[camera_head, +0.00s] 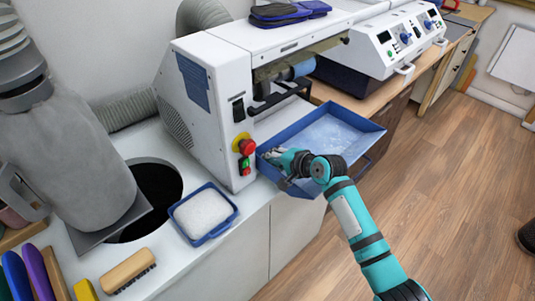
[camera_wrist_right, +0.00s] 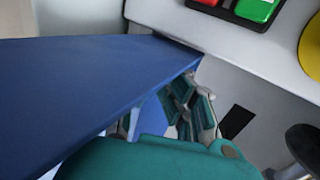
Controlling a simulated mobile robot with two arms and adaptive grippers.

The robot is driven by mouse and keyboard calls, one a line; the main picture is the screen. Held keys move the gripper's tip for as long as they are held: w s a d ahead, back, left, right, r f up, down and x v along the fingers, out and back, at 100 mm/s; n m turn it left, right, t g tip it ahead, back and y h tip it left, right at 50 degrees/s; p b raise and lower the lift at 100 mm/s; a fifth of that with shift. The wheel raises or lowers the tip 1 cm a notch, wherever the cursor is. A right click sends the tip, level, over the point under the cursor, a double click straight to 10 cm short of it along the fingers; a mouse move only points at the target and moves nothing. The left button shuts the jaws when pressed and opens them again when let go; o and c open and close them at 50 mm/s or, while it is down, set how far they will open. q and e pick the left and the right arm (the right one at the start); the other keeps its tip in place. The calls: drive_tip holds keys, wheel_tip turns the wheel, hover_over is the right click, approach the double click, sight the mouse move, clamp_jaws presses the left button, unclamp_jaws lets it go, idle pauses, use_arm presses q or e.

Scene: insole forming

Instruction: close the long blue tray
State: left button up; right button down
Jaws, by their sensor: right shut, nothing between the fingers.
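The long blue tray (camera_head: 340,118) juts out from the white machine (camera_head: 215,95) over the counter's front edge, with a pale, whitish inside. In the right wrist view its blue wall (camera_wrist_right: 90,85) fills the left side. My right gripper (camera_head: 272,156) is shut and empty at the tray's near-left corner, by the machine's front. In the right wrist view its fingers (camera_wrist_right: 195,115) are beside the end of the blue wall; I cannot tell whether they touch it. My left gripper is not in view.
A red and green button box (camera_head: 244,150) is just left of the tray. A small blue tray of white granules (camera_head: 203,212) and a brush (camera_head: 128,270) lie on the counter. A second white machine (camera_head: 385,45) stands behind.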

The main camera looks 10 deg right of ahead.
sight(261, 148)
drive_tip(key=shift+w+a, duration=0.45)
drive_tip(key=shift+w, duration=0.1)
drive_tip(key=w+a, duration=0.1)
drive_tip(key=w+a+b, duration=0.1)
drive_tip(key=w, duration=0.1)
drive_tip(key=shift+w+a+f, duration=0.1)
drive_tip(key=shift+a, duration=0.15)
drive_tip(key=shift+w+a, duration=0.3)
drive_tip(key=shift+w, duration=0.05)
drive_tip(key=shift+s+d, duration=0.15)
